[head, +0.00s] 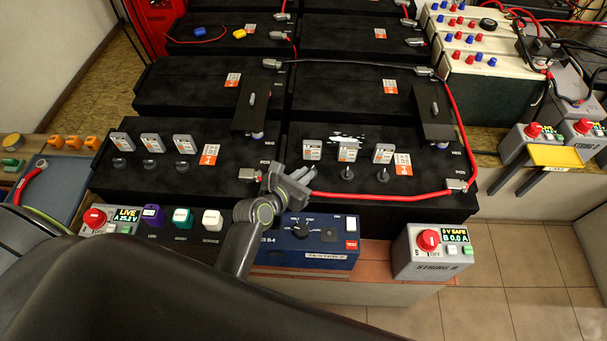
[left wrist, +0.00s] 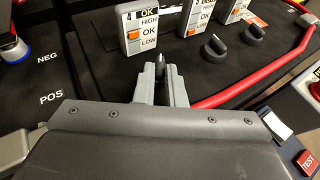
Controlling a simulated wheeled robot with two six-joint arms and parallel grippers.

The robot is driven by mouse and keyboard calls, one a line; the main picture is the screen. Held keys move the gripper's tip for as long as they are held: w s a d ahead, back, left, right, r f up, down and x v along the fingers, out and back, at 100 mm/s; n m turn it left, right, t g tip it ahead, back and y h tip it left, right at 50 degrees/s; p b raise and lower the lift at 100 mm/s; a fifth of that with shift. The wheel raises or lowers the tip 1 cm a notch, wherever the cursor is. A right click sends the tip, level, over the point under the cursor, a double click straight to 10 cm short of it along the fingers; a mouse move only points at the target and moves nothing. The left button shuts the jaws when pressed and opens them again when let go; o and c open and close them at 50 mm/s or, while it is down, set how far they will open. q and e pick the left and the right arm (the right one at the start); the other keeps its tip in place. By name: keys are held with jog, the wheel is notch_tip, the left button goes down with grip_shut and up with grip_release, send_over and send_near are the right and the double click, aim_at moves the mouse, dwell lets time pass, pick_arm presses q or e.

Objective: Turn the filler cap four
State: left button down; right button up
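Filler cap four (left wrist: 160,64) is a small dark cap with a raised wing, below the level indicator marked 4 (left wrist: 136,30) in the left wrist view. My left gripper (left wrist: 163,78) has its two grey fingers close together on either side of this wing, and they appear shut on it. In the head view my left gripper (head: 301,174) is at the front left of the right front battery (head: 430,170) and hides cap four. The indicator above it (head: 312,149) shows. My right gripper is not in view.
Two more filler caps, (head: 347,173) and (head: 382,175), stand to the right. A red cable (head: 370,195) runs just right of my fingers. A blue tester (head: 305,250) and a grey string B box (head: 432,252) stand in front.

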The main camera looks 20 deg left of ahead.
pick_arm(q)
jog(key=shift+a+m+h, duration=0.1)
jog(key=shift+m+h, duration=0.2)
jog(key=shift+w+a+m+g+h, duration=0.1)
jog(key=shift+a+m+g+h, duration=0.1)
jog(key=shift+m+h, duration=0.2)
jog(key=shift+w+a+m+g+h, duration=0.1)
jog(key=shift+m+g+h, duration=0.1)
jog(key=shift+m+h, duration=0.2)
jog(key=m+h, duration=0.1)
jog(key=m+g+h, duration=0.2)
jog(key=shift+w+a+h, duration=0.25)
jog(key=shift+a+h, duration=0.05)
jog(key=shift+a, duration=0.1)
jog(key=m+g+h, duration=0.1)
jog(key=m+g, duration=0.1)
jog(key=m, duration=0.1)
jog(key=shift+w+a+g+h+b, duration=0.2)
jog(key=shift+w+g+h+b, duration=0.1)
jog(key=shift+g+h+b, duration=0.1)
jog(key=shift+w+a+m+g+h+b, duration=0.15)
jog(key=shift+m+g+h, duration=0.25)
jog(key=shift+m+g, duration=0.4)
jog(key=shift+w+m+g+h+b, duration=0.2)
jog(key=shift+m+g+h, duration=0.2)
jog(key=shift+m+g, duration=0.4)
jog(key=shift+g, duration=0.3)
jog(key=c, duration=1.5)
grip_release()
